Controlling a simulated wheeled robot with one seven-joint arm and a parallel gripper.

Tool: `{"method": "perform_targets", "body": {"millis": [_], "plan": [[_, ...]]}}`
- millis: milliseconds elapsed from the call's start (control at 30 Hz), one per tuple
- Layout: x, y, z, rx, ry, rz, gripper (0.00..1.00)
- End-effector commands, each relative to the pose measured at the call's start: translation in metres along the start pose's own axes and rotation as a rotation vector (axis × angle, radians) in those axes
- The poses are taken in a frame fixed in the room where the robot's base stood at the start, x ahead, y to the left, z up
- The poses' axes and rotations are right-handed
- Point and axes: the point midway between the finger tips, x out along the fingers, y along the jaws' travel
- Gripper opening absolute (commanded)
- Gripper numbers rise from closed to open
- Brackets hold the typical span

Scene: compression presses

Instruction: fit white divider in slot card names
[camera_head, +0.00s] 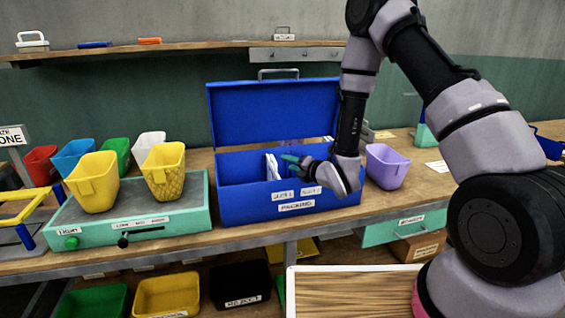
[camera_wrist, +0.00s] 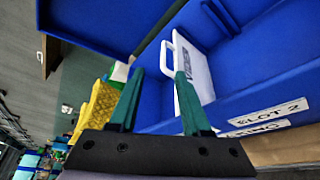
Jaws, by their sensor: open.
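The blue box (camera_head: 240,205) stands on the bench with its lid raised. Its front labels (camera_head: 297,198) are small; the wrist view shows a label (camera_wrist: 268,112) reading "SLOT 2". A white divider (camera_head: 271,166) stands inside the box, left of my gripper (camera_head: 290,161). In the wrist view the white divider (camera_wrist: 198,75) shows its loop handle and partly hidden lettering. My gripper (camera_wrist: 160,74) is open, with green fingers. The divider's handle appears between and beyond the fingertips, and the right finger overlaps the panel. I cannot tell whether they touch.
A green press (camera_head: 130,218) with two yellow bins stands left of the box. A lilac bin (camera_head: 387,166) stands close on its right. A white card (camera_head: 438,167) lies further right, too small to read. The raised lid (camera_head: 275,112) rises behind my gripper.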

Motion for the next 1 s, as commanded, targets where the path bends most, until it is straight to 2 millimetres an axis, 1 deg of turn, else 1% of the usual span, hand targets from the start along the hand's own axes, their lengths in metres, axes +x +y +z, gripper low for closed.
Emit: {"method": "perform_targets", "body": {"millis": [33, 100, 233, 367, 667, 767, 833, 867, 933, 1000], "plan": [[-0.009, 0.000, 0.000, 0.001, 0.001, -0.003, 0.48], [-0.020, 0.000, 0.000, 0.001, 0.001, -0.001, 0.48], [-0.032, 0.000, 0.000, 0.001, 0.001, 0.000, 0.48], [-0.035, 0.001, 0.000, 0.000, 0.000, 0.002, 0.48], [-0.035, 0.001, 0.002, 0.005, -0.002, -0.001, 0.48], [-0.035, 0.005, 0.015, 0.052, -0.016, -0.021, 0.48], [-0.036, 0.010, 0.034, 0.126, -0.039, -0.052, 0.48], [-0.037, 0.013, 0.045, 0.169, -0.052, -0.070, 0.48], [-0.043, 0.021, 0.073, 0.294, -0.089, -0.117, 0.48], [-0.052, 0.029, 0.102, 0.437, -0.136, -0.166, 0.48]]}}
